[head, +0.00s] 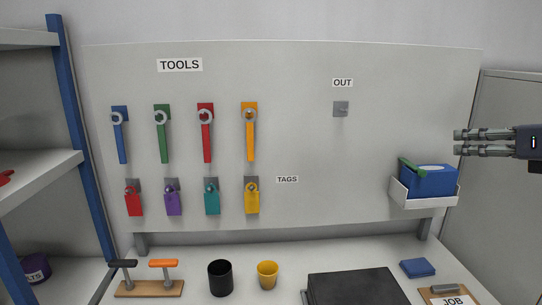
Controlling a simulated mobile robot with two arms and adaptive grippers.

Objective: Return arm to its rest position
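My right gripper (455,142) comes in from the right edge. Its two dark grey fingers point left, with a narrow gap between them and nothing visible in it. It is in the air, above and right of the blue box (428,182) in the white wall tray (423,205), and touches nothing that I can see. My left gripper and arm are not in view.
The pale tool board (310,130) carries several coloured tools and tags on hooks at left; the OUT hook (341,108) is bare. The bench below holds a handled wooden block (150,289), black cup (220,278), yellow cup (268,275) and dark box (355,288). A blue-posted shelf (80,140) stands left.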

